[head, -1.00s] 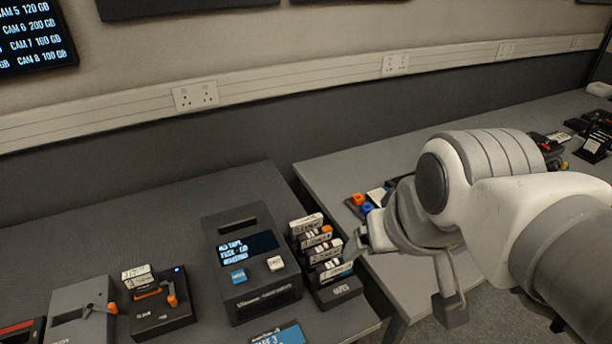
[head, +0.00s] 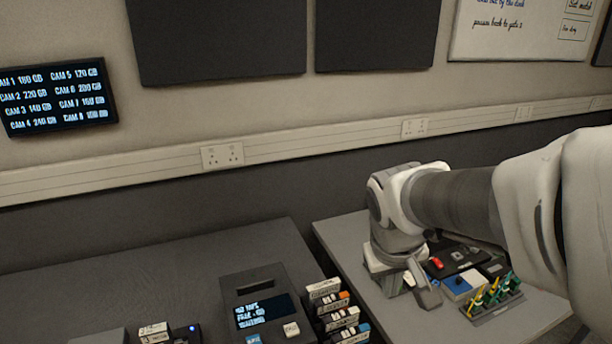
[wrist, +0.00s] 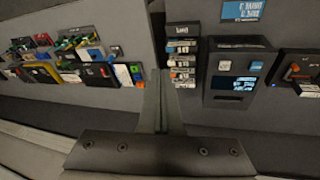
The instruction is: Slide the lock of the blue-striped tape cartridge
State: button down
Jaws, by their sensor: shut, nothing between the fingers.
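Several tape cartridges stand in a dark rack beside the deck; the rack also shows in the wrist view (wrist: 183,102). The front cartridge (head: 350,334) has a blue patch at its right end and looks like the blue-striped one. Its lock is too small to make out, and the picture's lower edge cuts off the front of the rack. My gripper (wrist: 160,74) is shut and empty. In the head view it hangs right of the rack, apart from the cartridges, with its fingertips hard to make out.
The tape deck (head: 262,312) with a lit screen stands left of the rack. A gap separates the two desks. The right desk (head: 335,232) carries a blue-and-white box (head: 459,286) and a tray of coloured tools (head: 493,297). A wall trunking runs behind.

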jog(key=w+f+n+g+p, duration=0.1)
jog(key=w+f+g+p, duration=0.15)
jog(key=w+f, duration=0.45)
jog(key=n+y+p, duration=0.1)
jog(key=y+p, duration=0.1)
jog(key=p, duration=0.2)
send_over(352, 330)
notch_tip(352, 330, down, 10)
jog(key=f, duration=0.1)
jog(key=shift+g, duration=0.35)
jog(key=shift+f+b, duration=2.6)
jog(key=shift+f, duration=0.1)
jog(key=shift+f+b, duration=0.55)
jog(key=shift+f, duration=0.1)
jog(key=shift+r, duration=0.15)
jog(key=shift+s+a, duration=0.2)
jog(key=shift+a, duration=0.25)
jog(key=shift+b, duration=0.3)
dwell(0.4)
jog(key=shift+a, duration=0.2)
dwell(0.5)
